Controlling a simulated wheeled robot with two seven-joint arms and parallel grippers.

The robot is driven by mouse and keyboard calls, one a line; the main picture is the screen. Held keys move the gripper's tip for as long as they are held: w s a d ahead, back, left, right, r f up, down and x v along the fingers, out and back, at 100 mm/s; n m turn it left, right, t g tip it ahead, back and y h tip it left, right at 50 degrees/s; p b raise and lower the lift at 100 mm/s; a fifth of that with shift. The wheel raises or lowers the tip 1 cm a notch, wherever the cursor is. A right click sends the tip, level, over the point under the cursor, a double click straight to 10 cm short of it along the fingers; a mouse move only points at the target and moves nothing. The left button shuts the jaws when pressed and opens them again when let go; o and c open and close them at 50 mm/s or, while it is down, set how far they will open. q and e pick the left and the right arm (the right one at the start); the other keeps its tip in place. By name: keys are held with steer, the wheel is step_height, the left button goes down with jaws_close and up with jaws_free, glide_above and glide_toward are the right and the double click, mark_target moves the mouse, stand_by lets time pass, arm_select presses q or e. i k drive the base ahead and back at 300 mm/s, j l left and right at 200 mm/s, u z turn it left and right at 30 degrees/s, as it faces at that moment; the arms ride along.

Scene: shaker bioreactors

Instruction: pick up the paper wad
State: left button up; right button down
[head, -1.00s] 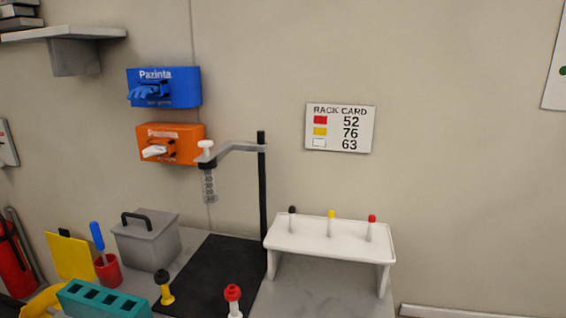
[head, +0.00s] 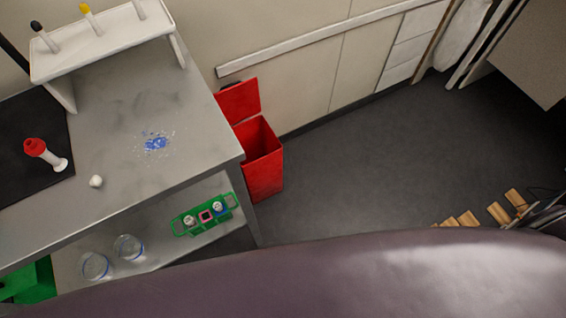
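A small white lump that looks like the paper wad (head: 96,181) lies on the grey bench top (head: 125,110), near its front edge. It is to the right of a red-capped tube lying or standing on the black mat. Nothing touches the wad. Neither of my grippers shows in the head view.
A blue spill of bits (head: 156,143) lies on the bench. A white rack (head: 105,42) stands behind, and a red-capped piece (head: 45,153) is on the black mat (head: 18,125). An open red bin (head: 262,160) stands beside the bench. A lower shelf holds a green carrier (head: 206,215) and glassware (head: 129,248).

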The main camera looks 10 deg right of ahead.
mark_target(96, 183)
steer(key=k+j+u, duration=0.15)
steer(key=u, duration=0.95)
steer(key=l+u, duration=0.2)
steer(key=u, duration=0.7)
